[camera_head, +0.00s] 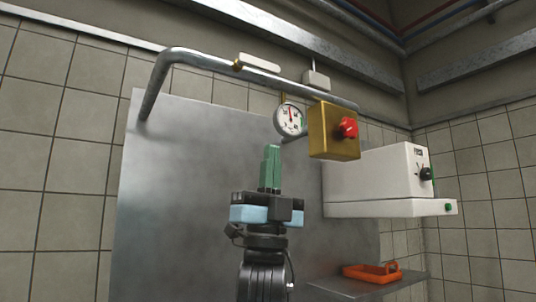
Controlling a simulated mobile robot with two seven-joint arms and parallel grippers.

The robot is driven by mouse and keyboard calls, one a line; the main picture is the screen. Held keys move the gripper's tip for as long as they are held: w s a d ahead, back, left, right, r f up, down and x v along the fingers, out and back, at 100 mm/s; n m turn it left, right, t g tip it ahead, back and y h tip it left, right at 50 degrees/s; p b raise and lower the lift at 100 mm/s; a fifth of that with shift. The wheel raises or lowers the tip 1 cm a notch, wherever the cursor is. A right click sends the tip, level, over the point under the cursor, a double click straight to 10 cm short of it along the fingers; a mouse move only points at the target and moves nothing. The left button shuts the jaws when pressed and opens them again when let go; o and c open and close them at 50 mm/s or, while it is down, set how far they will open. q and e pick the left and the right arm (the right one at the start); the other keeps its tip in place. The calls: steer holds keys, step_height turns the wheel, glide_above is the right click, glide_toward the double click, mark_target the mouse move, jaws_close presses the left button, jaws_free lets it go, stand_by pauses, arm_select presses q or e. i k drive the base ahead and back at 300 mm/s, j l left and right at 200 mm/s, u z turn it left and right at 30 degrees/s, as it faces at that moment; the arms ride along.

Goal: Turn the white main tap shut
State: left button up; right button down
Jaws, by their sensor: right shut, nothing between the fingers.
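The white main tap (259,63) is a flat white lever with a brass-coloured end at its left. It sits at the top of the grey metal pipe (200,60). The lever lies roughly along the pipe, its right end slightly lower. My right gripper (271,152) points upward in the middle of the view, with its green fingers together and nothing between them. It shows well below the lever in the picture and is apart from it. My left gripper is not in view.
A round gauge (289,119) and a brass-coloured box (328,131) with a red knob (348,128) hang below the pipe, right of my gripper. A white appliance (375,178) stands at the right. An orange tray (371,273) rests on a metal shelf (345,289).

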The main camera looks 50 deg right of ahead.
mark_target(243, 59)
steer(key=k, duration=1)
